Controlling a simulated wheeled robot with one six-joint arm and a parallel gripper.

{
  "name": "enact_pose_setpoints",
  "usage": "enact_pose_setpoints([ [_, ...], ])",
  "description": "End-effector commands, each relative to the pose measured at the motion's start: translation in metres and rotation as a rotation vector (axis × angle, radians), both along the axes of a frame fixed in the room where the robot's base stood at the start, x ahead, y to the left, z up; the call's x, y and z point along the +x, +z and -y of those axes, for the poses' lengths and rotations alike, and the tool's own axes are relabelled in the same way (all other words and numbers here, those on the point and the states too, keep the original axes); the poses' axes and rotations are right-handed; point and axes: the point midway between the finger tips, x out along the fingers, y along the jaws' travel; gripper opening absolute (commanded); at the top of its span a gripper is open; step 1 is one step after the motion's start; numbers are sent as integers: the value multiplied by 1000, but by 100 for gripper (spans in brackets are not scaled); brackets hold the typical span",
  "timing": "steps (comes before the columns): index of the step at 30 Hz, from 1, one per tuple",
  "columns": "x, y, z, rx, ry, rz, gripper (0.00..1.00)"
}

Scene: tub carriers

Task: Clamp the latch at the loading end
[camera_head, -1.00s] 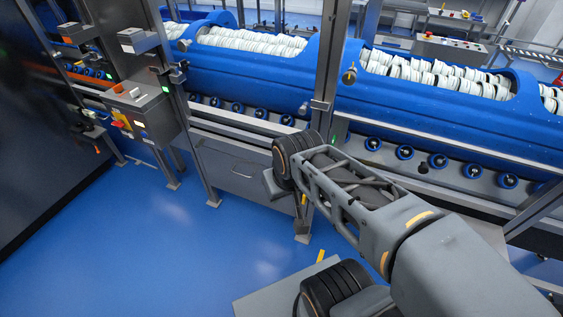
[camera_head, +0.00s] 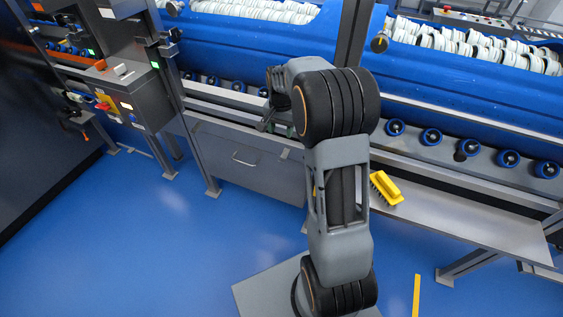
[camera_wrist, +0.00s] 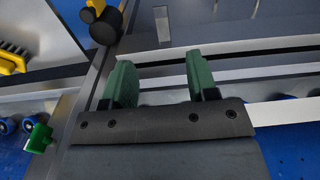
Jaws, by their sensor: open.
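My gripper (camera_wrist: 162,85) shows in the wrist view with two green fingers apart and nothing between them. Pale rails and a metal edge lie beyond the fingertips. In the head view my gripper is mostly hidden by my arm, near the front rail of the conveyor. A black knob with a yellow part (camera_wrist: 103,20) sits at the upper left of the wrist view, apart from the fingers. A green piece (camera_wrist: 38,138) stands beside blue rollers at the lower left. I cannot tell which of these is the latch.
A blue tub carrier (camera_head: 460,80) filled with white items lies along the line, above blue rollers (camera_head: 431,137). A yellow brush (camera_head: 385,188) lies on a metal shelf (camera_head: 460,222). A control box (camera_head: 128,95) stands at the left. The blue floor (camera_head: 150,240) at front left is clear.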

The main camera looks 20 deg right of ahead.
Motion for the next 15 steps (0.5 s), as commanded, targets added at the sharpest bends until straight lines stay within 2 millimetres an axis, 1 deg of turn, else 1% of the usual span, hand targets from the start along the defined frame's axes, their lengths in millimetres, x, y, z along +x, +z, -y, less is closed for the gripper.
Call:
enact_pose_setpoints([
  [1,3,-9,3,2,-15,-7,53],
  [5,8,-25,6,3,-35,-15,53],
  [8,8,-41,7,3,-37,-17,53],
  [15,7,-88,6,4,-36,-18,53],
])
